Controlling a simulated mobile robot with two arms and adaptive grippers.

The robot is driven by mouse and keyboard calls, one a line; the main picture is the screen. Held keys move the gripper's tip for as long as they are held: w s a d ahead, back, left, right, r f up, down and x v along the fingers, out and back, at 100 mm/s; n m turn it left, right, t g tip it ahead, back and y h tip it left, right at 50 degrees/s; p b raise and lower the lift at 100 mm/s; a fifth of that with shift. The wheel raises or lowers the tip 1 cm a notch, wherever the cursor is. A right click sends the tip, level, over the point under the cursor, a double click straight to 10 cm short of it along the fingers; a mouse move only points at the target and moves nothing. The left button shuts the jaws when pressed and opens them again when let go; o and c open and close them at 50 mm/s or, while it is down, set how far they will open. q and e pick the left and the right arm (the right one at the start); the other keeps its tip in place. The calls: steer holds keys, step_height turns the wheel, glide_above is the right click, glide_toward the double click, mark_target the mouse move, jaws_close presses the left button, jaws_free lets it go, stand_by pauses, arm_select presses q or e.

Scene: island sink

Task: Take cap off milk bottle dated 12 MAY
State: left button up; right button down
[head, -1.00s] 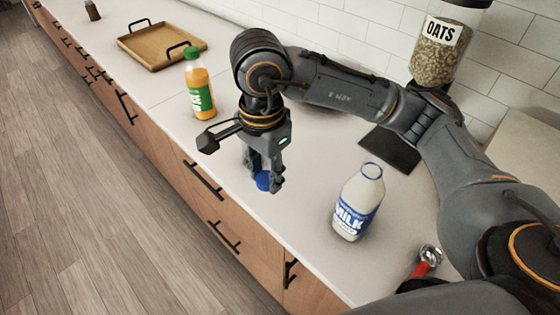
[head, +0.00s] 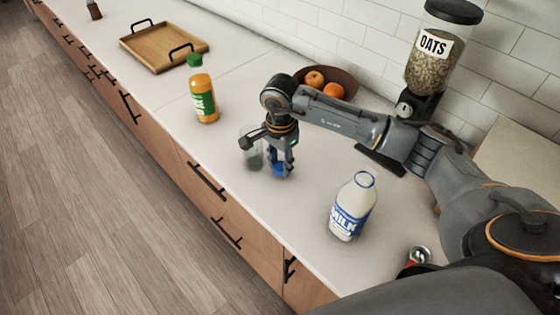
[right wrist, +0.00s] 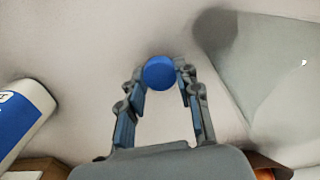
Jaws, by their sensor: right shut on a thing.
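The milk bottle (head: 352,205) stands upright on the counter with its mouth uncapped. Its blue and white label reads MILK; no date is readable. My right gripper (head: 279,170) is left of the bottle and farther back, pointing down, shut on a blue cap (right wrist: 159,73). In the right wrist view the cap sits between the fingertips (right wrist: 160,80), and part of the bottle (right wrist: 22,118) shows at the left edge. My left gripper is not in view.
A clear glass (head: 252,150) stands just left of my right gripper. An orange juice bottle (head: 203,97), a wooden tray (head: 150,52), a fruit bowl (head: 345,78) and an oats dispenser (head: 437,60) stand farther back. A red-handled tool (head: 420,255) lies right of the milk.

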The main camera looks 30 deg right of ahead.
steer(key=shift+f, duration=0.55)
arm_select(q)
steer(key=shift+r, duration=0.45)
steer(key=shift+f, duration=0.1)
arm_select(e)
steer(key=shift+f, duration=0.1)
steer(key=shift+f, duration=0.15)
steer(key=c, duration=0.9)
jaws_free()
steer(key=shift+c, duration=0.2)
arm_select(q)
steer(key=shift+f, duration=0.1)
